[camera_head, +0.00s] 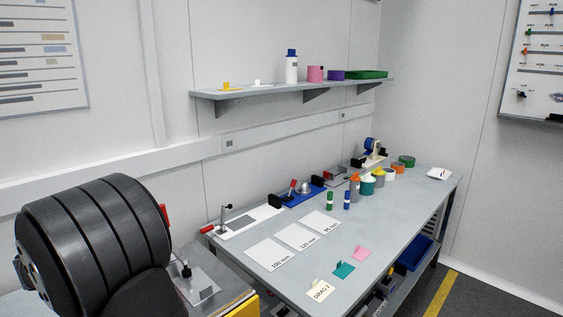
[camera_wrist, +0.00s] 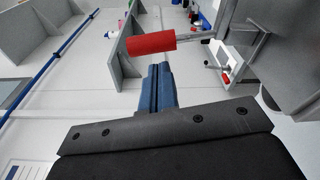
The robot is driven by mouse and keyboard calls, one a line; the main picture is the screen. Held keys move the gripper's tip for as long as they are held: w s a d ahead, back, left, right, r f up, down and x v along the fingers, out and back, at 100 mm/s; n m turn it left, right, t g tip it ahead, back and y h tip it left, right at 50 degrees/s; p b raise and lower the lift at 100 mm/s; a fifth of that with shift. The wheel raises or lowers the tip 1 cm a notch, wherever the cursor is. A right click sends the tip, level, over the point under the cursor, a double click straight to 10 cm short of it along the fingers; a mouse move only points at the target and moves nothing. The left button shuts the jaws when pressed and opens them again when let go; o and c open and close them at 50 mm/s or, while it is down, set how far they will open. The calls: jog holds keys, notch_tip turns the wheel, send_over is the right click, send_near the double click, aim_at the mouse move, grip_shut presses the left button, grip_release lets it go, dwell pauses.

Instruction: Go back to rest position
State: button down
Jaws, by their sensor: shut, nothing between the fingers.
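My gripper (camera_wrist: 158,68) shows in the wrist view with its two blue fingers together and nothing between them. The fingertips lie just below a red cylindrical handle (camera_wrist: 151,41) in the picture; I cannot tell how far apart they are in depth. The handle sits on a metal rod that runs right to a grey part. In the head view my gripper is not visible. A red piece (camera_head: 164,215) shows there beside the large dark ribbed body at the left, which hides part of that area.
A grey workbench (camera_head: 385,232) carries fixtures, white sheets, coloured cards, bottles and tape rolls. A wall shelf (camera_head: 285,91) holds several small items. A grey plate with a black-knobbed clamp (camera_head: 198,287) stands at the near left. Floor shows at the right.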

jog(key=v, duration=0.7)
jog(key=x, duration=1)
notch_tip(320, 180, down, 9)
jog(key=w+a+n+g+h, duration=0.1)
jog(key=w+a+n+g, duration=0.1)
jog(key=n, duration=1.1)
jog(key=shift+w+a, duration=0.3)
jog(key=shift+a, duration=0.1)
